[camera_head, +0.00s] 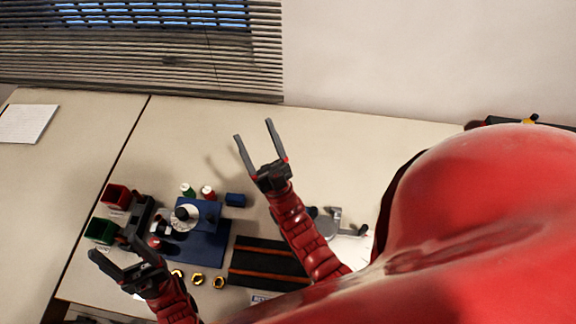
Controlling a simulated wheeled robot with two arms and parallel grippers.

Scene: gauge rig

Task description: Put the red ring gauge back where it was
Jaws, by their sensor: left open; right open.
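No ring gauge shows clearly as red. A small red piece (154,243) sits at the left front of the blue rig (205,250), too small to tell whether it is the ring gauge. Several yellow-and-dark rings (198,279) lie in a row in front of the rig. My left gripper (112,246) is open at the rig's left front, beside the green bin, with nothing visible between its fingers. My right gripper (253,130) is open and empty, fingers pointing towards the wall, behind and right of the rig.
A red bin (117,194) and green bin (101,231) stand left of the rig. Green (188,190) and red (208,193) white-topped pieces and a blue block (235,200) are behind it. A dark striped tray (262,256) is right of it.

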